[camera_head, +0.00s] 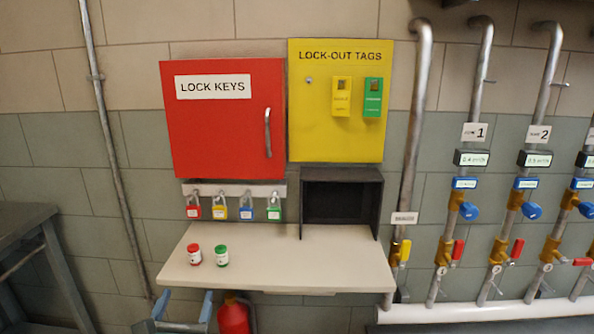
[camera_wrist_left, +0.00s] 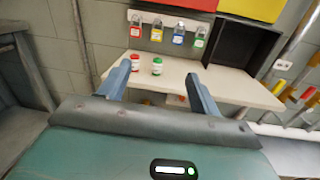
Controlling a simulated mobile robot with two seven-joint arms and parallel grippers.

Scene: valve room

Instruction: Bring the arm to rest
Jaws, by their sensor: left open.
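My left gripper (camera_head: 183,306) shows at the bottom of the head view, below the front edge of the shelf. Its two blue-grey fingers point up and stand wide apart, with nothing between them. In the left wrist view the same open fingers (camera_wrist_left: 157,82) reach toward the shelf, and the jars show beyond the gap between them. The rest of the left arm is out of the head view. My right gripper is in neither view.
A pale shelf (camera_head: 290,266) holds a red-lidded jar (camera_head: 194,255), a green-lidded jar (camera_head: 221,256) and an open black box (camera_head: 342,235). A red extinguisher (camera_head: 233,318) is below. A dark table (camera_head: 30,222) stands left; valve pipes (camera_head: 455,216) stand right.

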